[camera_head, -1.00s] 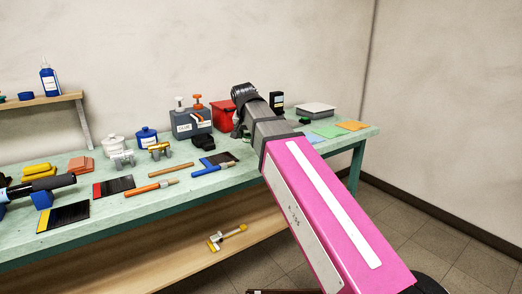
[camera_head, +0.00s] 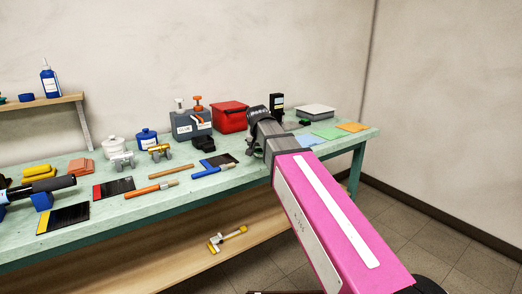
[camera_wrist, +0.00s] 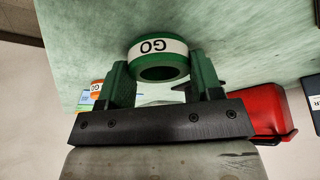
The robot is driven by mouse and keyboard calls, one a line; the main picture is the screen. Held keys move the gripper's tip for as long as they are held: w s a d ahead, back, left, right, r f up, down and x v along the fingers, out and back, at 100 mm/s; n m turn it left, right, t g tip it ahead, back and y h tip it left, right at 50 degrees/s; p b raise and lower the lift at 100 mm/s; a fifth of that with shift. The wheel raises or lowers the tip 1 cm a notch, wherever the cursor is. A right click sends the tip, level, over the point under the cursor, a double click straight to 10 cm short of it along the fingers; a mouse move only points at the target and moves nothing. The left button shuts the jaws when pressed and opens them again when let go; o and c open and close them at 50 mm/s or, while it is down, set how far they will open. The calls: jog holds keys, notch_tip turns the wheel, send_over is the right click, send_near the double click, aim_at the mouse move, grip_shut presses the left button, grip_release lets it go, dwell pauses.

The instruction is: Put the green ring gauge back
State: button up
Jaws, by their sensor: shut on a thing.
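The green ring gauge (camera_wrist: 158,62), with a white band marked GO, is between the two green fingers of my gripper (camera_wrist: 162,78) in the wrist view. My gripper is shut on it. The pale green bench top lies beyond the ring; I cannot tell whether they touch. In the head view my gripper (camera_head: 254,148) is over the right part of the bench, in front of the red box, and the ring cannot be made out.
The red box (camera_head: 230,116) and grey case (camera_head: 190,123) stand behind my gripper. A black box (camera_head: 277,102) and a pale flat box (camera_head: 315,111) stand at the back right.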

jog(key=o, duration=1)
jog(key=shift+f, duration=0.1)
jog(key=shift+c, duration=0.2)
jog(key=v, duration=1.2)
jog(key=shift+w, duration=0.1)
